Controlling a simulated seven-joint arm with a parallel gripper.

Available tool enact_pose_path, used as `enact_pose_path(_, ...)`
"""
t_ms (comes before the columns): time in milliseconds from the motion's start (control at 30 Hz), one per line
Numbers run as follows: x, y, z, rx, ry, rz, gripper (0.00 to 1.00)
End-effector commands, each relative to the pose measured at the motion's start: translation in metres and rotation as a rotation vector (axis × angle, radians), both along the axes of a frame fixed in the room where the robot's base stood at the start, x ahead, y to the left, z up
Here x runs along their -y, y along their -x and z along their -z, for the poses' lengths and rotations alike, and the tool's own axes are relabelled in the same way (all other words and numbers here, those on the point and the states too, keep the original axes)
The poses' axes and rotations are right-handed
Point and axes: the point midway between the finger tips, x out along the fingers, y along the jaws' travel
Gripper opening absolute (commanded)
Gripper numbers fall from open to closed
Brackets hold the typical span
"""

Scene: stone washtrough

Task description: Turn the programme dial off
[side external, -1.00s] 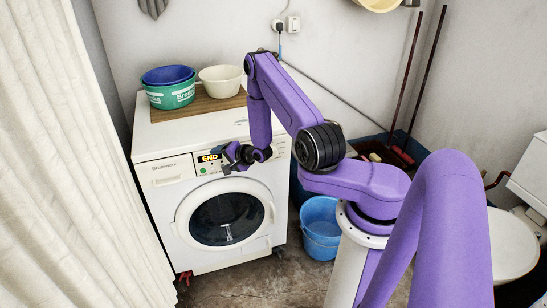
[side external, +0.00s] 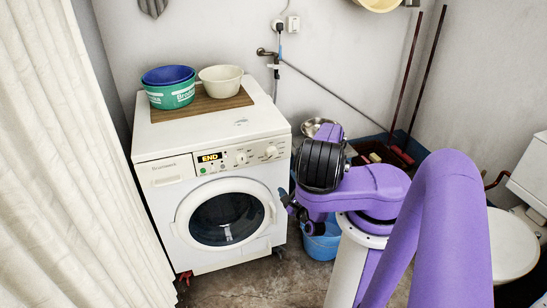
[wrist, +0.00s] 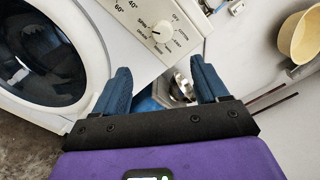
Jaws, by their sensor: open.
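The programme dial (side external: 271,151) is the right-hand knob on the front panel of the white washing machine (side external: 160,222). In the wrist view the dial (wrist: 159,31) sits above and between my fingertips, with OFF printed at its upper right and SPIN at its left. Its pointer is too small to read surely, but it appears turned toward the SPIN side. The display (side external: 209,157) reads END. My gripper (side external: 284,197) is low beside the machine's right front edge, partly hidden by my arm. In the wrist view my gripper (wrist: 162,79) is open, empty and apart from the dial.
A second knob (side external: 241,157) is left of the dial. The round door (side external: 226,219) is shut. A blue bucket (side external: 321,242) stands on the floor behind my arm. Tubs (side external: 168,87) and a cream bowl (side external: 221,80) sit on a board on top. The space before the panel is clear.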

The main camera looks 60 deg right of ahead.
Motion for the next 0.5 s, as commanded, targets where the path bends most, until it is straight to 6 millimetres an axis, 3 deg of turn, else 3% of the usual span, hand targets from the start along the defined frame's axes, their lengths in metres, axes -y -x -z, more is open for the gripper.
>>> enact_pose_path(167,0.002,0.001,0.0,0.016,-0.002,0.012,0.73)
enact_pose_path(500,0.023,-0.021,0.0,0.013,0.0,0.008,0.73)
